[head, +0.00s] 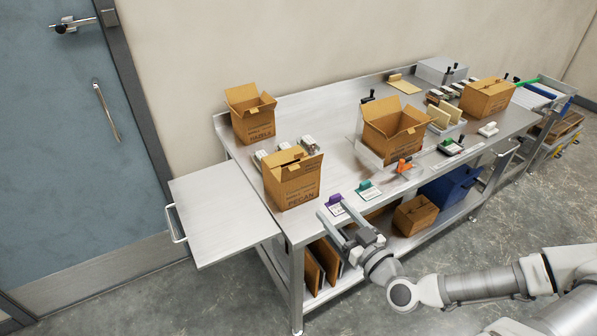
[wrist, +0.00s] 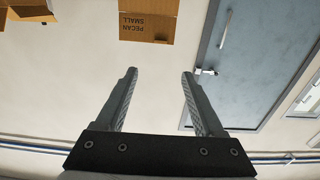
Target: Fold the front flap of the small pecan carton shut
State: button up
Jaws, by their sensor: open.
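The small pecan carton (head: 291,188) is a brown box standing upright on the near left part of the steel table. Dark lettering reading PECAN is on its front. Its top shows some raised flap edges, but I cannot tell the exact angle of the front flap.
Another open carton (head: 254,124) stands behind at the left, and a larger open one (head: 393,140) to the right. Purple (head: 334,198) and teal (head: 364,185) card holders sit near the front edge. An empty side leaf (head: 220,215) extends left. A blue bin (head: 450,186) sits below.

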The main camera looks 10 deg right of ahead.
jog(key=w+b, duration=0.2)
jog(key=w, duration=0.1)
jog(key=b, duration=0.8)
send_near(294, 168)
jog(key=x, duration=0.7)
jog(key=shift+w, duration=0.35)
grip_shut()
